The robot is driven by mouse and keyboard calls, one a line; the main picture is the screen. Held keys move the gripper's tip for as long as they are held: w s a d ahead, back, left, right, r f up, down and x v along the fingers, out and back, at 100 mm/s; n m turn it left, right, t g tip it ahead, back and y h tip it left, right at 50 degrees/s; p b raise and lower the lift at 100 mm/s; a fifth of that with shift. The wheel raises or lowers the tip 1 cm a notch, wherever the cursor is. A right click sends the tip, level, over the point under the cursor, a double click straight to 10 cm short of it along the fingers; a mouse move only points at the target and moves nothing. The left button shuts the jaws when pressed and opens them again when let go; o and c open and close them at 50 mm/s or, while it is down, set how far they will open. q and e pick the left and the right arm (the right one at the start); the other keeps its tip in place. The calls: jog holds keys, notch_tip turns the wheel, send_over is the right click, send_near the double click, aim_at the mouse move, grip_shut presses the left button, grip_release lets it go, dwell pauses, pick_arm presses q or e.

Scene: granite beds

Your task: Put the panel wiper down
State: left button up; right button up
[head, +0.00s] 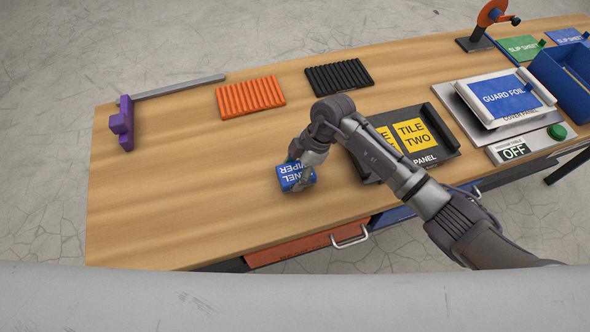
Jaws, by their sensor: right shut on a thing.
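The panel wiper (289,180) is a small blue block with white lettering, at the front middle of the wooden table in the head view. My right gripper (299,175) is shut on it from above, with the fingers at its sides. The wiper is at or just above the tabletop; I cannot tell whether it touches. My left gripper is not in view.
Behind lie an orange ribbed rack (250,97) and a black ribbed rack (339,76). A dark panel tray (440,137) with yellow tiles is to the right, partly behind my arm. A purple clamp (122,124) stands far left. The front left tabletop (180,200) is clear.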

jog(key=o, duration=1.1)
jog(key=shift+r, duration=0.2)
jog(key=b+v, duration=0.1)
jog(key=v, duration=1)
jog(key=shift+r+b, duration=0.4)
jog(key=shift+d, duration=0.15)
